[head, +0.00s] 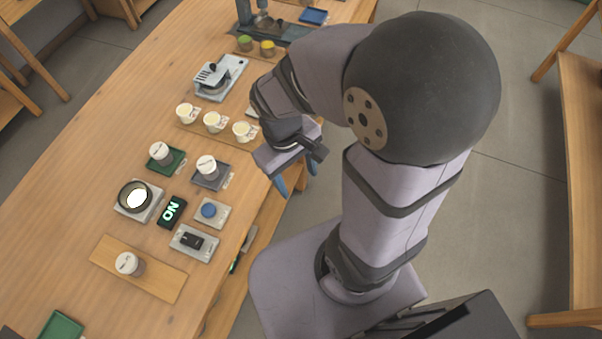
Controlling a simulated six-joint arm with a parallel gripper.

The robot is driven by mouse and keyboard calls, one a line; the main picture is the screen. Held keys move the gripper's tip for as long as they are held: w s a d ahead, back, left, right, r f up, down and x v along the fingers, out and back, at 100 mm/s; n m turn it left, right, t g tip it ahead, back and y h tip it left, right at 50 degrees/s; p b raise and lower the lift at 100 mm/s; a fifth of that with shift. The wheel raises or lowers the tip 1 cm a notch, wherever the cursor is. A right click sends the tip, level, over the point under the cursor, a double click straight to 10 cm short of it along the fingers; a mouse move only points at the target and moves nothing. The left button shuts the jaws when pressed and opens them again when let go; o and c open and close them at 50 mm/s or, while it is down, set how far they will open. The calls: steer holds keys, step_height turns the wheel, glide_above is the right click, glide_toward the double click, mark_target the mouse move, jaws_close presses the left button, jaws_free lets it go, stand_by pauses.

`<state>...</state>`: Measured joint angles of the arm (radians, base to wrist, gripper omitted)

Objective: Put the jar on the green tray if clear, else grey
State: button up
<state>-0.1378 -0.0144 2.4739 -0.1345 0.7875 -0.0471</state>
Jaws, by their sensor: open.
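A jar with a white lid (126,263) stands on a wooden board (160,285) at the front of the table. The green tray (178,166) holds a similar white-lidded jar (160,152). The grey tray (211,184) beside it holds another white-lidded jar (207,167). Whether the jars' contents are clear cannot be told from here. My gripper (297,180) has blue fingertips, is open and empty, and hangs at the table's right edge, apart from all the jars.
A round, brightly lit plate (136,197) stands left of a lit "ON" sign (171,210). A blue button (209,211) and a black switch (192,240) sit nearby. Three white cups (212,121) and a metal device (218,78) stand farther back. Another green tray (62,326) lies front left.

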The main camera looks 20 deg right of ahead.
steer(key=m, duration=0.2)
steer(key=m+t+y, duration=0.1)
steer(key=shift+s+d+r, duration=0.2)
steer(key=shift+d+r, duration=0.15)
stand_by(1.0)
